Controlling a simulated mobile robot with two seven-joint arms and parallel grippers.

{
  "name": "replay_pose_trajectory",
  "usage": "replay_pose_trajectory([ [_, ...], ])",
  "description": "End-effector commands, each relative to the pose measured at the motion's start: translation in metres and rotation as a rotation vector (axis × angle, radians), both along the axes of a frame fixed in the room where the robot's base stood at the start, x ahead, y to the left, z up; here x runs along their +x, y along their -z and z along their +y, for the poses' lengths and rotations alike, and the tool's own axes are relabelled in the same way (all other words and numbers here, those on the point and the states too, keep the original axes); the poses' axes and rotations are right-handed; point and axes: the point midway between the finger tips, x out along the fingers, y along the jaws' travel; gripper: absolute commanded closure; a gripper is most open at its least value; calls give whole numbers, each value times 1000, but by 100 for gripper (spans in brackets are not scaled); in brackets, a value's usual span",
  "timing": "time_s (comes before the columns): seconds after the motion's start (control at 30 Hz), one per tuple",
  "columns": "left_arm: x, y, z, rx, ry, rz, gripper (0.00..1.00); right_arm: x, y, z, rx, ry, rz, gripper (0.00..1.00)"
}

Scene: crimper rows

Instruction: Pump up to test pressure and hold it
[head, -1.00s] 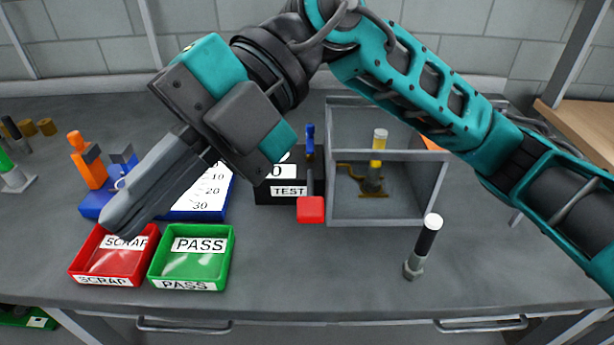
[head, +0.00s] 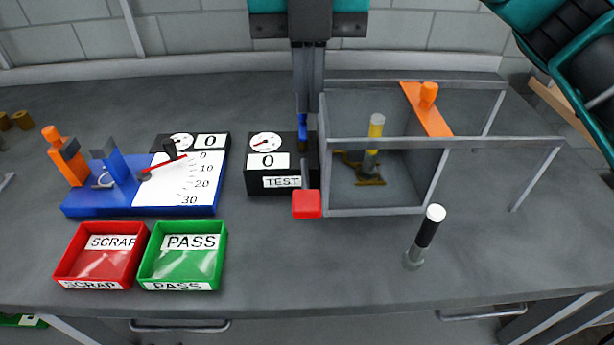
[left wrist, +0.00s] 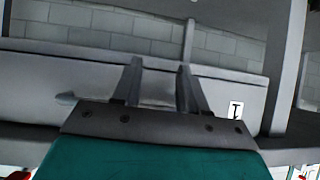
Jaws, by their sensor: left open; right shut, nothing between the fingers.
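The black test box (head: 256,181) has a round gauge and a display reading 0. A blue handle (head: 302,128) stands at its right side, and a lever with a red block end (head: 307,204) reaches forward. A yellow-topped grey fitting (head: 373,145) stands upright in the grey-framed cell (head: 375,212) to the right. My right gripper (head: 309,112) points down, shut and empty, at the blue handle; I cannot tell whether it touches. My left gripper (left wrist: 160,65) is open and empty in the left wrist view; it is not seen in the head view.
An orange bar (head: 428,115) with a knob lies across the cell's top. A black-and-white hose piece (head: 428,235) stands in front. At left are a blue scale fixture (head: 140,205), a red SCRAP tray (head: 72,250) and a green PASS tray (head: 220,250). The front middle is clear.

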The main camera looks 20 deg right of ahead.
Motion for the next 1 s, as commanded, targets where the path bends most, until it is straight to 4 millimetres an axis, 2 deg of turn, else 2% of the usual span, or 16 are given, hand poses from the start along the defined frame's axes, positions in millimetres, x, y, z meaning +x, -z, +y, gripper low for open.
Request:
replay_pose_trajectory([
  [0.13, 0, 1, 0, 0, 0, 1, 57, 0, 7, 0, 1, -1, 3, 100],
  [0.27, 0, 1, 0, 0, 0, 1, 57, -1, 25, 0, 0, -2, 5, 100],
  [0.7, 0, 0, 0, 0, 0, 1, 57, -1, 114, 0, 0, -2, 5, 100],
  [0.83, 0, 0, 0, 0, 0, 0, 57, -1, 130, 0, 1, -2, 5, 100],
  [1.0, 0, -1, 0, 0, 0, -1, 57, -1, 140, 0, 3, -3, 2, 100],
])
